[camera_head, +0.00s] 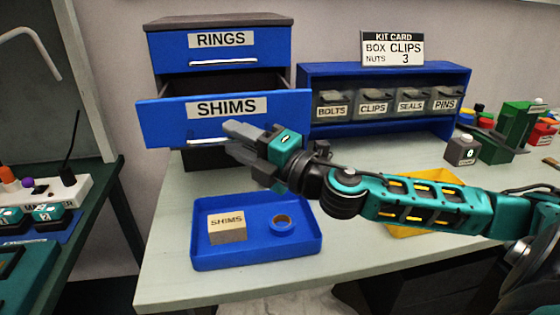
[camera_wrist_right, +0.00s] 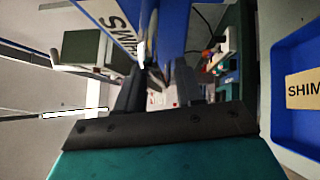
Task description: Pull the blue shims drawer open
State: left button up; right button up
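The blue shims drawer (camera_head: 290,108) is pulled well out of the cabinet (camera_head: 218,20), and a dark gap shows above and behind its front. Its pale bar handle (camera_head: 205,141) is on the lower front, partly hidden by my right gripper (camera_head: 232,137). My right gripper reaches in from the right with its fingers at the handle and seems shut on it. In the right wrist view the fingers (camera_wrist_right: 158,75) come together at the handle below the SHIMS label (camera_wrist_right: 112,18). My left gripper is not in view.
The rings drawer (camera_head: 270,48) above is shut. A blue tray (camera_head: 255,262) with a SHIMS box (camera_head: 227,229) and a blue ring (camera_head: 282,224) lies below on the table. A rack of labelled bins (camera_head: 385,70) stands right; a yellow tray (camera_head: 400,233) lies beneath my arm.

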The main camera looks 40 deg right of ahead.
jog(key=v, duration=1.2)
dwell(0.6)
jog(key=shift+a, duration=0.1)
dwell(0.4)
